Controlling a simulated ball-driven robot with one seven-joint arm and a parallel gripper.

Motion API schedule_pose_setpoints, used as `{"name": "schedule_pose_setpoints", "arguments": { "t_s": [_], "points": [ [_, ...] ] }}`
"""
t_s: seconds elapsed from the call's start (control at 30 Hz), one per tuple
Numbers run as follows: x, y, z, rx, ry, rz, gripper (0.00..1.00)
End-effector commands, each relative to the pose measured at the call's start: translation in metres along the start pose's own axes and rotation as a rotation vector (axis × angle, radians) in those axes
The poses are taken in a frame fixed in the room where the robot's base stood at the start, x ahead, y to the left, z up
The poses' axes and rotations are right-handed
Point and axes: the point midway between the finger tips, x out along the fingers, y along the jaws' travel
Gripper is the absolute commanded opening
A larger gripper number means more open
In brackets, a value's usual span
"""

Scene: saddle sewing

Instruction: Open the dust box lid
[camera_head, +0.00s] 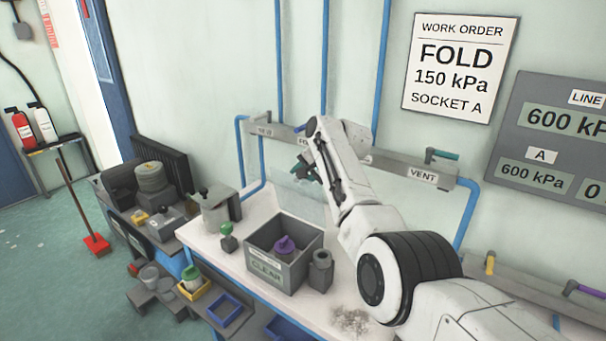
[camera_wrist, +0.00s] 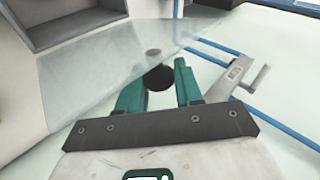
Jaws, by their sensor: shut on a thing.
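The grey dust box (camera_head: 276,277), labelled CLEAR, stands on the white bench with its top uncovered in the head view. Its clear lid (camera_head: 297,197) stands tilted up behind it, away from the opening. In the wrist view the see-through lid (camera_wrist: 110,75) stretches from near the grey box (camera_wrist: 70,38) to my fingers. My gripper (camera_wrist: 158,72) is shut on the dark round lid knob (camera_wrist: 158,79), between its two teal fingers. In the head view my gripper (camera_head: 305,171) is at the lid's upper part, and its fingertips are hard to make out.
A purple-topped piece (camera_head: 285,245) sits inside the box. A grey cylinder (camera_head: 320,270) stands right of it, and a green-topped piece (camera_head: 227,238) and grey canister (camera_head: 214,210) left. Blue pipes and the labelled rail (camera_head: 423,176) run behind. Grey debris (camera_head: 351,321) lies at front.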

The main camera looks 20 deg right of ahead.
Motion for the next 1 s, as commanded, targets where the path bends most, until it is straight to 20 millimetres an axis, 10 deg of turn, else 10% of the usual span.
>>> {"name": "schedule_pose_setpoints", "arguments": {
  "t_s": [0.4, 0.43, 0.6, 1.0],
  "points": [
    [0.0003, -0.0001, -0.0007, 0.003, 0.001, -0.002, 0.0],
    [0.0002, -0.0001, -0.0007, 0.003, 0.001, -0.002, 0.38],
    [0.0003, 0.0001, -0.0005, 0.003, 0.0, -0.001, 0.54],
    [-0.0039, -0.0005, -0.0004, 0.003, -0.001, -0.002, 0.55]
  ]
}}
